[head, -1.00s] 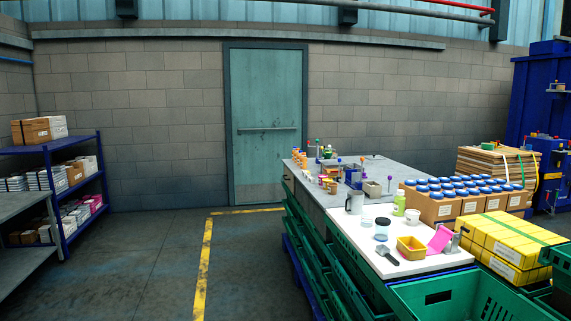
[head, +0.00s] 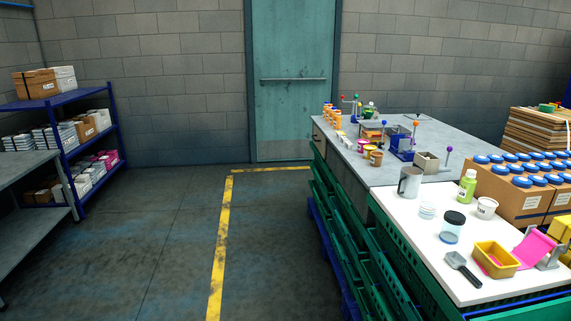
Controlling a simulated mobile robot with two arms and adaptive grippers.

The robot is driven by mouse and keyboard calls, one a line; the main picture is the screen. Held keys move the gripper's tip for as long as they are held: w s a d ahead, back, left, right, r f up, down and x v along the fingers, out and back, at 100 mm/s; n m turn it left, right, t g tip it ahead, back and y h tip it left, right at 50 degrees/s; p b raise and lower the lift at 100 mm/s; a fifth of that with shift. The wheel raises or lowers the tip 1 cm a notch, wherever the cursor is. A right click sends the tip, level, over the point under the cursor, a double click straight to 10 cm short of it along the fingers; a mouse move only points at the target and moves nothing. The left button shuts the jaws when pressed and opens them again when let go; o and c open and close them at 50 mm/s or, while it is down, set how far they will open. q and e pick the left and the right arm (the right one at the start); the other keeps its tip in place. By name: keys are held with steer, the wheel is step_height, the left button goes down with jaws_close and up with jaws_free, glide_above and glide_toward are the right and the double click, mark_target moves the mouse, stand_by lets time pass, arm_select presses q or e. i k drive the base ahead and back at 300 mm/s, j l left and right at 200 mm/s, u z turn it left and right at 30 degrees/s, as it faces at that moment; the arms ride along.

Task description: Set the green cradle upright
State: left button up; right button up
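I cannot make out a green cradle for certain. A small green object (head: 370,111) is at the far end of the grey worktable (head: 400,173), among small fixtures; it is too small to tell its shape or whether it is upright or tipped. Another small green item (head: 548,107) lies on the stack of brown boards at the right. Neither of my grippers is in view.
The near white worktop (head: 420,240) holds a metal jug (head: 410,181), a green bottle (head: 467,187), a dark-lidded jar (head: 452,227), a black scoop (head: 462,268) and a yellow tub (head: 496,259). Green crates (head: 350,235) line its left side. The floor left of the table is clear.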

mark_target(369, 115)
steer(key=i, duration=3.15)
steer(key=z, duration=0.05)
